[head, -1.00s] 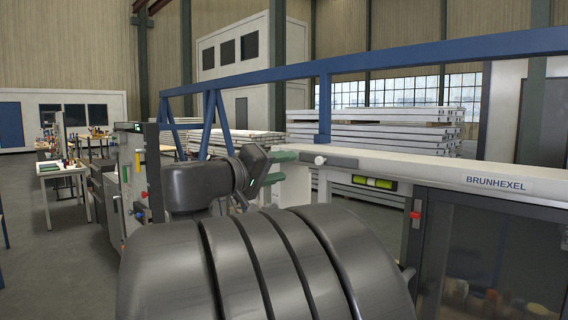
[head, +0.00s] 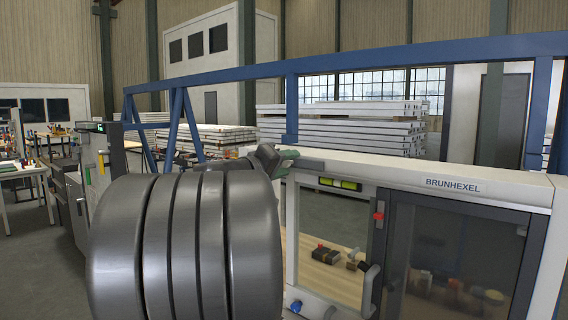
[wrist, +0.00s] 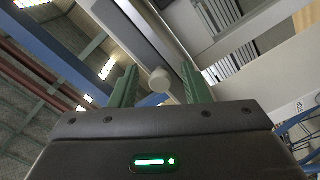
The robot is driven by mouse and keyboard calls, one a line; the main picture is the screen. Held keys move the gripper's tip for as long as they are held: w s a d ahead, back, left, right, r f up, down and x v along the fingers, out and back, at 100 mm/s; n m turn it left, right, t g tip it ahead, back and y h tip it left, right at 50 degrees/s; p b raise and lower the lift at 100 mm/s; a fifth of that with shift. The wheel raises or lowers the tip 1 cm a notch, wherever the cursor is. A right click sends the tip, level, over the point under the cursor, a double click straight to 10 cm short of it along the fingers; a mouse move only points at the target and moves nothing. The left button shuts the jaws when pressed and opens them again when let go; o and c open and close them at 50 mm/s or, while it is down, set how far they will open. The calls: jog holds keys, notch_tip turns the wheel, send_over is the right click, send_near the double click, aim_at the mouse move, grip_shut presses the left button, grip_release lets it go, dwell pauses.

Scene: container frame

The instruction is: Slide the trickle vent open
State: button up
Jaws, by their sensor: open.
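The trickle vent shows in the wrist view as a dark strip (wrist: 148,32) along a pale frame, with a round whitish knob (wrist: 159,79). My gripper (wrist: 159,68) is open, with one green finger on each side of the knob. There is a visible gap between the knob and each finger, and I cannot tell how deep the knob sits between them.
A dark glazed panel (head: 450,250) fills the right. A blue beam (head: 350,62) runs behind and above the rail.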

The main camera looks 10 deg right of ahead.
aim_at(307, 164)
grip_shut()
jog(key=shift+s+d+f+b, duration=0.15)
jog(key=shift+s+b, duration=0.05)
jog(key=shift+b, duration=0.15)
jog(key=s+d+b, duration=0.2)
jog(key=s, duration=0.1)
jog(key=shift+d+b, duration=0.15)
jog(key=shift+b, duration=0.15)
grip_release()
jog(key=shift+s+d, duration=0.1)
jog(key=shift+s, duration=0.05)
